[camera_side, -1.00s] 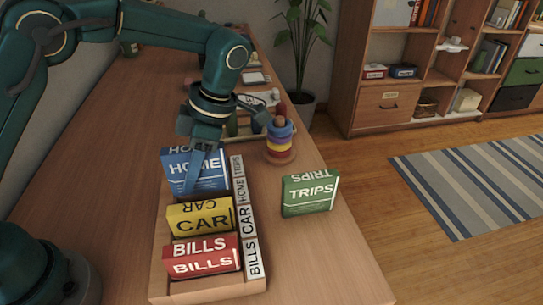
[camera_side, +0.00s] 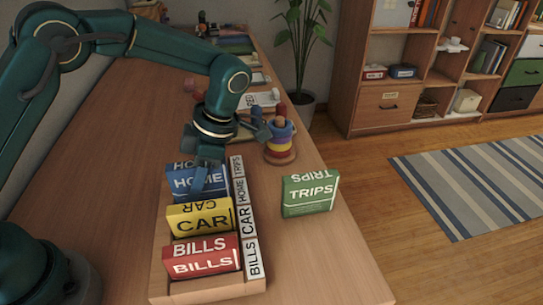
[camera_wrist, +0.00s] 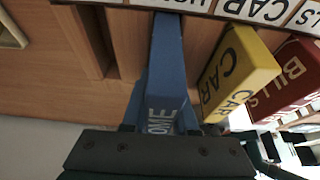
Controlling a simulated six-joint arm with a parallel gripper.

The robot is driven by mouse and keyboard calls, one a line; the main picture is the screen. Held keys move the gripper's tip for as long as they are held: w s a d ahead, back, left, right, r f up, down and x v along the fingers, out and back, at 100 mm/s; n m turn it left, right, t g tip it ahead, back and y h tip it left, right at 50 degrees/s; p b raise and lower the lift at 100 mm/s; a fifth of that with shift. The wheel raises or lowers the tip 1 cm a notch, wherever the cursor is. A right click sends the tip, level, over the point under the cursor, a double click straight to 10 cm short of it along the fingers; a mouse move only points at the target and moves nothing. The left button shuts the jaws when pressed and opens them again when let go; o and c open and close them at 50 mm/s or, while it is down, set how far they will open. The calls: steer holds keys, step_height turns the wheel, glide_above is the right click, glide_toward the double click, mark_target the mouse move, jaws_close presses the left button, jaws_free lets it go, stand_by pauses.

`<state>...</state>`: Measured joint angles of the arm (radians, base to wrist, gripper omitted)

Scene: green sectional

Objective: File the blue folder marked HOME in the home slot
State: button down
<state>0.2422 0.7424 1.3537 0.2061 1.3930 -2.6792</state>
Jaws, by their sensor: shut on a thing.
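The blue folder marked HOME (camera_side: 182,183) stands in the wooden sorter (camera_side: 158,272), behind the yellow CAR folder, beside the HOME label (camera_side: 240,189). It looks roughly upright, its lower part hidden behind the yellow folder. My gripper (camera_side: 205,185) reaches down onto it from above and is shut on it. In the wrist view the blue folder (camera_wrist: 167,65) runs from the fingers toward the label strip, next to the yellow folder (camera_wrist: 238,72). I cannot tell whether its bottom touches the sorter floor.
The yellow CAR folder (camera_side: 200,218) and red BILLS folder (camera_side: 200,258) fill the nearer slots. A green TRIPS folder (camera_side: 309,194) stands on the table to the right. A ring stacker (camera_side: 280,143) stands behind it. The table's right front is clear.

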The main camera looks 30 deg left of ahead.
steer(key=shift+s+f, duration=0.1)
steer(key=shift+f, duration=1.05)
steer(key=c, duration=0.6)
jaws_free()
steer(key=shift+a+v, duration=0.15)
steer(key=shift+v, duration=1.6)
steer(key=shift+a+v, duration=0.15)
steer(key=shift+v, duration=1.65)
steer(key=shift+n+t+h, duration=0.4)
steer(key=shift+t, duration=0.5)
steer(key=r, duration=0.2)
steer(key=a+r, duration=0.1)
steer(key=r, duration=0.1)
steer(key=s+r, duration=0.1)
steer(key=r, duration=0.1)
steer(key=shift+s+a+r, duration=0.1)
steer(key=shift+a+r, duration=0.3)
steer(key=s+a+r+m+t+h, duration=0.1)
steer(key=s+a+r+m+t, duration=0.15)
steer(key=s+r+m, duration=0.25)
steer(key=s+f+m+t, duration=0.2)
steer(key=s+m, duration=0.1)
steer(key=m, duration=0.8)
steer(key=s+f+m+t+h, duration=0.1)
steer(key=s+f+m+t, duration=0.1)
steer(key=m, duration=0.9)
steer(key=shift+s+d+f+m, duration=0.4)
steer(key=shift+s+d+f, duration=0.1)
steer(key=shift+s, duration=0.25)
